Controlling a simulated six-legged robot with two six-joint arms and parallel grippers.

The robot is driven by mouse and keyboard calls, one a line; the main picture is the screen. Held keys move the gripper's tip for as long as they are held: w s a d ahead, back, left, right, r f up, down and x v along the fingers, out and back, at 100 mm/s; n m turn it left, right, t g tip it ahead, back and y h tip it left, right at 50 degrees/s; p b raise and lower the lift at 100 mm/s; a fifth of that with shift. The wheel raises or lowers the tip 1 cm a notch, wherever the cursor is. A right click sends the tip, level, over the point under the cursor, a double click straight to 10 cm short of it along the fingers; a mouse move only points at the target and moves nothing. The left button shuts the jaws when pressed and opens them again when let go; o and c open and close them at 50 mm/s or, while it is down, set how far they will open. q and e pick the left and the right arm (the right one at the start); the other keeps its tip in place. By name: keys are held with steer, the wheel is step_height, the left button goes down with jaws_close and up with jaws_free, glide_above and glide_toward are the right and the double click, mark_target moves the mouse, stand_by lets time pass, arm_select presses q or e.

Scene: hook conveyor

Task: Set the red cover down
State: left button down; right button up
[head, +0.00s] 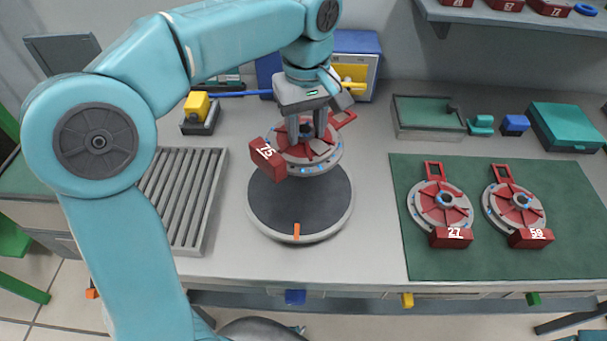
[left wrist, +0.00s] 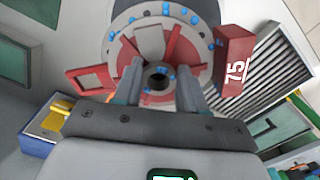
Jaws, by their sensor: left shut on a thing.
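The red cover (head: 308,157), a round grey and red piece with blue dots, a side handle and a red block numbered 75, is in my left gripper (head: 306,130). It is over the back part of a round dark turntable (head: 300,208) with an orange mark at its front. Whether it touches the turntable is hard to tell. In the left wrist view the cover (left wrist: 150,42) shows between and beyond the fingers of the left gripper (left wrist: 160,82), which are shut at its middle hub. My right gripper is not in view.
Two similar covers, numbered 27 (head: 440,208) and 59 (head: 514,206), lie on a green mat (head: 560,245) at the right. A slatted grey rack (head: 185,200) is left of the turntable. A shallow tray (head: 428,117) and a teal box (head: 566,127) stand behind the mat.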

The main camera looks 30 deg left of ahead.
arm_select(q)
step_height(320, 180, down, 8)
steer(key=shift+f+b, duration=0.15)
steer(key=shift+b, duration=0.2)
step_height(320, 180, down, 3)
steer(key=shift+s+f, duration=0.1)
steer(key=shift+f, duration=0.3)
steer(key=shift+d+r, duration=0.1)
steer(key=shift+b, duration=0.3)
steer(key=c, duration=0.6)
jaws_free()
steer(key=shift+f, duration=0.25)
steer(key=shift+r, duration=0.15)
